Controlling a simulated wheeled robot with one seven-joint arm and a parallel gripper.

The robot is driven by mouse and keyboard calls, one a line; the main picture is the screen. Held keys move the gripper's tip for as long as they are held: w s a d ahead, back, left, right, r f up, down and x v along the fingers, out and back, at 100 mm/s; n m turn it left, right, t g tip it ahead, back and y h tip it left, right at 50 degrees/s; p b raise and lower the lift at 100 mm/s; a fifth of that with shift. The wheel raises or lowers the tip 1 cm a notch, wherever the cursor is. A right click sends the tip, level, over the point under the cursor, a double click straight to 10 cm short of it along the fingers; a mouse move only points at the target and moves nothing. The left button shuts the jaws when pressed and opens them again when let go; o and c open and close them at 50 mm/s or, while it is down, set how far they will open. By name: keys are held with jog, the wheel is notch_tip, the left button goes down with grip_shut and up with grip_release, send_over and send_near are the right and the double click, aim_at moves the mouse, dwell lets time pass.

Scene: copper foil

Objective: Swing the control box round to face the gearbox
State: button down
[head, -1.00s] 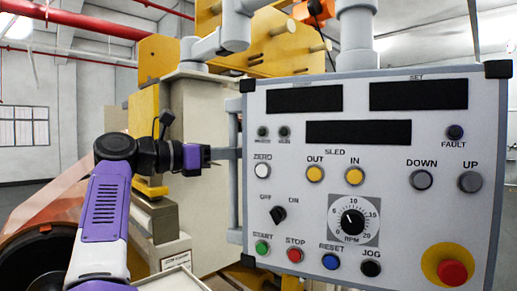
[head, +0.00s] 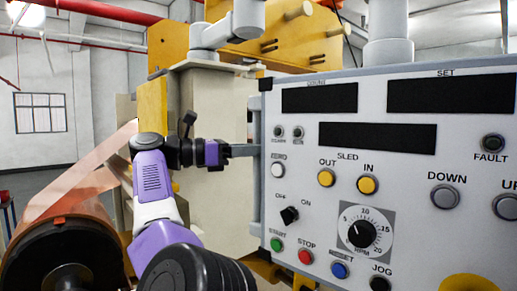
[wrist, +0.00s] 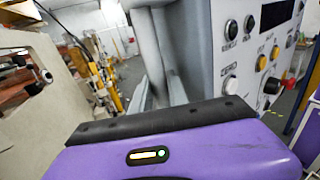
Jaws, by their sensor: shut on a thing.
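The control box (head: 420,235) is a pale grey panel with black displays, knobs and coloured buttons, filling the right of the head view; its right side is cut off. A grey vertical handle (head: 257,195) runs along its left edge. My gripper (head: 243,151) is shut on this handle near its upper part, left of the panel. I cannot tell for certain which part is the gearbox.
A beige machine housing (head: 210,110) with yellow plates (head: 285,35) stands behind my arm. A copper foil roll (head: 60,245) is at lower left. A grey overhead arm and post (head: 388,45) rise above the box. Open floor shows at far left.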

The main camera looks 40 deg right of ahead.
jog(key=shift+d, duration=0.1)
jog(key=c, duration=1.3)
grip_release()
jog(key=shift+a, duration=0.2)
